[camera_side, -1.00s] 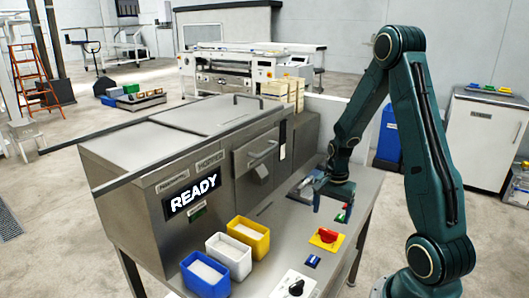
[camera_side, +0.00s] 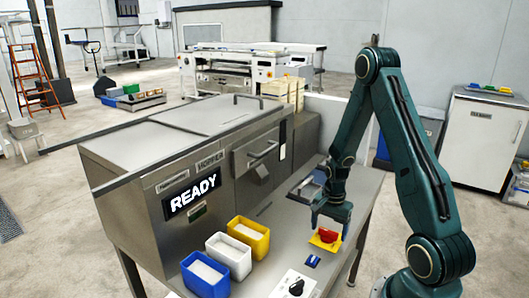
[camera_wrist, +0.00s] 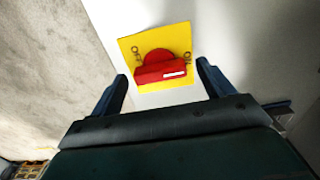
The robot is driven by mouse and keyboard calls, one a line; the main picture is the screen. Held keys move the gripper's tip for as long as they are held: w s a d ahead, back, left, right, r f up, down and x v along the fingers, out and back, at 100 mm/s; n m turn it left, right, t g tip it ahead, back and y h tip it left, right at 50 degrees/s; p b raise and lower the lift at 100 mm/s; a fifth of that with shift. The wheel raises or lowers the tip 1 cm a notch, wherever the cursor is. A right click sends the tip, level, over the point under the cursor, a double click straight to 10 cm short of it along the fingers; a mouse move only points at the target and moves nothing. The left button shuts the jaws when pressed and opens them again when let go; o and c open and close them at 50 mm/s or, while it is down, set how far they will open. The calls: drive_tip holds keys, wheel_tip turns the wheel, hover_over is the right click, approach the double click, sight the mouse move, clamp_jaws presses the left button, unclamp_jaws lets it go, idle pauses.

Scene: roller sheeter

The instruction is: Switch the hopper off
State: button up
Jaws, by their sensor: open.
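A red rotary knob (camera_side: 328,236) sits on a yellow plate on the steel table. In the wrist view the knob (camera_wrist: 158,64) lies ahead of my fingers, with the yellow plate (camera_wrist: 128,45) reading OFF at its left and ON at its right. A white mark on the knob's bar is at its right end, on the ON side. My gripper (camera_side: 329,212) is open and empty, above and just behind the knob, with a finger on each side of it in the wrist view. The hopper machine (camera_side: 150,190) shows READY on its display (camera_side: 191,194).
White (camera_side: 228,258), yellow (camera_side: 249,237) and blue (camera_side: 205,276) bins stand left of the knob. A black dial on a white plate (camera_side: 295,287) and a small blue switch (camera_side: 312,261) are nearer the front. The table's right edge is close to the knob.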

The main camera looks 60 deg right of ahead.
drive_tip(key=shift+c, duration=0.4)
drive_tip(key=c, duration=0.9)
drive_tip(key=shift+n, duration=0.4)
drive_tip(key=n, duration=0.8)
drive_tip(key=shift+n, duration=0.3)
drive_tip(key=n, duration=0.4)
drive_tip(key=shift+n, duration=2.3)
